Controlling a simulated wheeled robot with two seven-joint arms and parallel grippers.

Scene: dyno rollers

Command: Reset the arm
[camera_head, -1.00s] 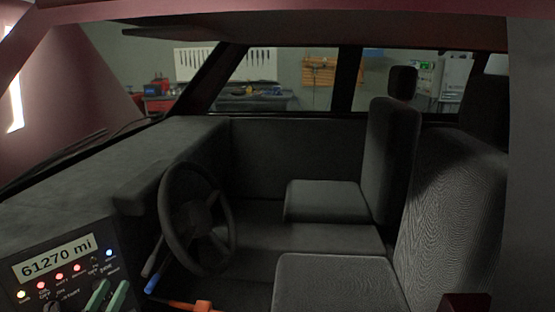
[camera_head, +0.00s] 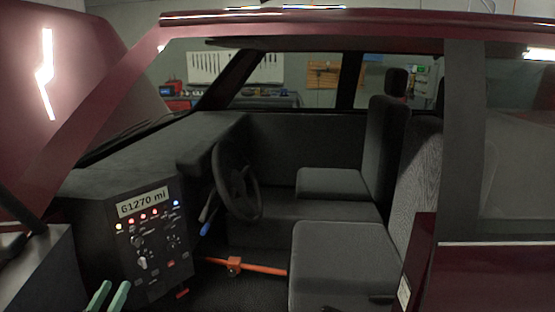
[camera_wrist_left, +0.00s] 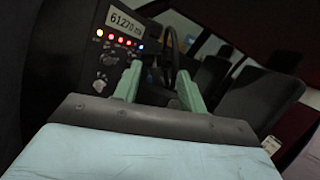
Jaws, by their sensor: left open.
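My left gripper (camera_head: 108,297) shows at the bottom left of the head view, with its two green fingers apart and nothing between them. In the left wrist view its fingers (camera_wrist_left: 160,88) stand open in front of the car's interior. A dark control panel (camera_head: 155,262) with a "61270 mi" display (camera_head: 143,201), coloured lights and knobs is beyond the gripper, and it also shows in the left wrist view (camera_wrist_left: 88,62). The fingers look clear of the panel. My right gripper is not in view.
The steering wheel (camera_head: 236,182) and a blue-tipped lever (camera_head: 207,222) are right of the panel. An orange bar (camera_head: 262,268) runs low toward the front seat (camera_head: 340,255). The door pillar (camera_head: 462,150) and roof edge (camera_head: 330,22) frame the opening.

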